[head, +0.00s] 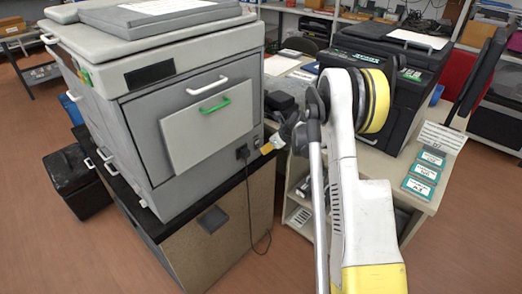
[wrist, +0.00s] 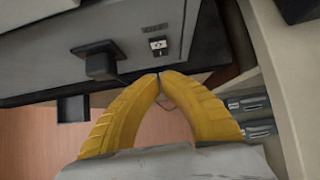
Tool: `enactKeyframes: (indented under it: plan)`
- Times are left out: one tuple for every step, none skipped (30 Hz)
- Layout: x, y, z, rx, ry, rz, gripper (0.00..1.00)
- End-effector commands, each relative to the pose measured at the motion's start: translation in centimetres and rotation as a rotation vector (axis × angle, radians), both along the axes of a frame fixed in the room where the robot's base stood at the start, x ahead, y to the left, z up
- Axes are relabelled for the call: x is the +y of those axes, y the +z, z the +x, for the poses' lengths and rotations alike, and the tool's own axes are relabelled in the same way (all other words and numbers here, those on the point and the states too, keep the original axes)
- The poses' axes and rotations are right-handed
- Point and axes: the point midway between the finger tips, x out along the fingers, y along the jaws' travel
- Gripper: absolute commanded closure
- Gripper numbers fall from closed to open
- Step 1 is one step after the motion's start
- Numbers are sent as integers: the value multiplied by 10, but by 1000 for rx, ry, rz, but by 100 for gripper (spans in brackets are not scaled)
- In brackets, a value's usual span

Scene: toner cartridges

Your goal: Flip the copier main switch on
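The grey copier (head: 180,110) stands on a dark-topped cabinet at the left of the head view. The switch's on or off position is too small to tell. My gripper (wrist: 159,76) has its two yellow fingers shut, tips together, with nothing between them. The tips appear just below the switch in the picture; I cannot tell whether they touch the copier. In the head view my gripper (head: 267,148) is beside the copier's lower right corner.
A black plug (wrist: 98,62) sits in the copier left of the switch, and its cord (head: 248,205) hangs down the cabinet. A desk with a black printer (head: 405,70) and several teal-labelled boxes (head: 427,170) stands at the right. Floor is open at the lower left.

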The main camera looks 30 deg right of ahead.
Motion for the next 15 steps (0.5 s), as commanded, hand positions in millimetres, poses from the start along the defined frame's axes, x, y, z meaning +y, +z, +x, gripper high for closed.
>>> enactKeyframes:
  plan:
    - [-3,13,-8,0,-2,1,100]
    - [-5,20,-12,1,-2,0,100]
    - [-7,28,-18,1,-1,-1,100]
    - [-9,34,-22,1,-1,-1,100]
    - [-10,39,-26,1,-1,-1,100]
    - [-12,46,-31,1,-1,-1,100]
    - [-13,50,-35,1,-1,-1,100]
    - [-15,55,-38,1,-2,-1,100]
    - [-16,60,-42,1,-1,-1,100]
    - [-17,64,-45,1,-1,-1,100]
    - [-18,67,-47,1,-1,-1,100]
    - [-18,70,-50,1,0,0,100]
    - [-19,73,-52,1,-1,0,100]
    - [-20,74,-54,1,-1,0,100]
    - [-20,76,-55,1,-1,0,100]
